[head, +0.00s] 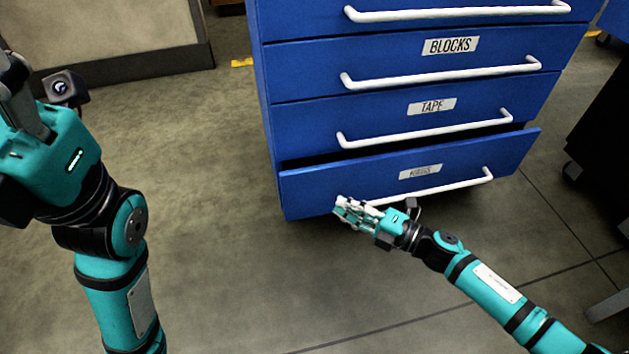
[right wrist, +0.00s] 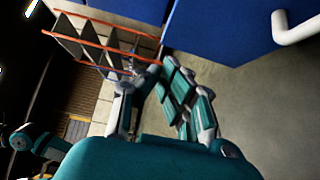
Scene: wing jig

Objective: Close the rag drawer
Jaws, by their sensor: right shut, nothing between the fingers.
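The rag drawer (head: 310,190) is the bottom drawer of a blue cabinet, with a small white label that is hard to read. It sticks out a little, leaving a dark gap above its front. Its white handle (head: 455,186) runs across the front. My right gripper (head: 345,208) is shut and empty at the handle's left end, in front of the drawer's lower part. Whether it touches cannot be told. It also shows in the right wrist view (right wrist: 145,78), beside blue panels and a white bar. My left gripper (head: 18,95) is at the left edge, partly cut off.
Above are the shut-looking TAPE drawer (head: 300,125) and BLOCKS drawer (head: 300,70), with white handles. A grey partition (head: 110,40) stands at the upper left and a dark cart (head: 605,130) at the right. The floor left of the cabinet is clear.

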